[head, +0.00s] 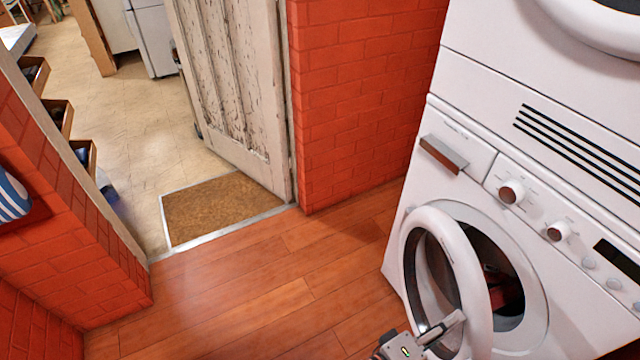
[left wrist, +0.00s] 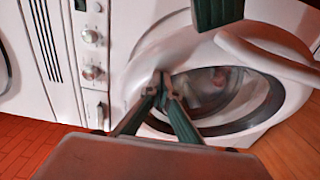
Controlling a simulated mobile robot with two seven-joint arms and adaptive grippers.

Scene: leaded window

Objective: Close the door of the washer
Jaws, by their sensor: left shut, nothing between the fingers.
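The washer (head: 415,165) is white and stands at the right in the head view. Its round door (head: 465,258), a white ring with a glass middle, stands partly open, swung out from the drum opening (head: 520,300). Something dark and red shows inside. My left gripper (head: 459,317) is at the bottom of the head view, overlapping the lower part of the door ring; whether it touches cannot be told. In the left wrist view its fingertips (left wrist: 163,82) are together and empty, in front of the opening's white surround. My right gripper is not in view.
A second white machine (head: 475,35) is stacked above the washer. A red brick wall (head: 355,90) and a worn white room door (head: 235,80) stand behind. A brown doormat (head: 225,210) lies in the doorway. The wooden floor (head: 250,290) left of the washer is clear.

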